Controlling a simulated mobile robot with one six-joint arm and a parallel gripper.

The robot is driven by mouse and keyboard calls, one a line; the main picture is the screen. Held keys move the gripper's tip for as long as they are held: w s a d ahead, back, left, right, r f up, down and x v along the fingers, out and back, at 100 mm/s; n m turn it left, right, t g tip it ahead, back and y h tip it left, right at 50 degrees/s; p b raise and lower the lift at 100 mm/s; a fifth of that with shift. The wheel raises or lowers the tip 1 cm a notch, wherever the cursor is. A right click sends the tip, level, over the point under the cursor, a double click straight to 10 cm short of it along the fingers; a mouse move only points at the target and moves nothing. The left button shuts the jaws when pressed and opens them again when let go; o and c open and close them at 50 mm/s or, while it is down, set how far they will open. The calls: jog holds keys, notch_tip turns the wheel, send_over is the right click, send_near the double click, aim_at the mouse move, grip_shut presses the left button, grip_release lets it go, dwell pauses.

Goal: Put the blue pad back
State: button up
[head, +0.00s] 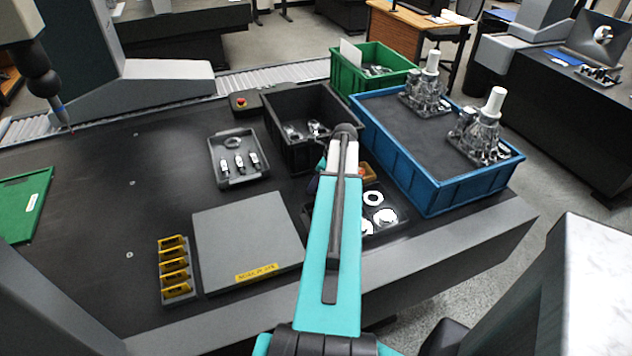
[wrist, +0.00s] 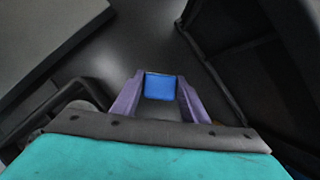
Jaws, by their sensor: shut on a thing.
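The blue pad (wrist: 159,87) shows in the wrist view as a small blue block between the two purple fingers of my gripper (wrist: 160,95). My gripper is shut on it, with a finger along each side. Dark table surface shows beyond the pad, so it appears held above the table; the height is hard to tell. In the head view my teal arm hides the pad and most of the gripper. The gripper end is near the black bin (head: 283,140) and the dark tray with white rings (head: 400,222).
A grey plate with a yellow label (head: 245,235) lies left of my arm, beside a rack of yellow blocks (head: 163,284). A grey tray with small parts (head: 219,166) is behind. A blue crate (head: 440,192) and green crate (head: 366,56) stand right. The table's left middle is clear.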

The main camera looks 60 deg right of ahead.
jog(key=shift+f, duration=0.15)
jog(key=o, duration=1)
jog(key=shift+o, duration=0.2)
jog(key=b+v, duration=0.2)
jog(key=v, duration=1)
jog(key=shift+r, duration=0.25)
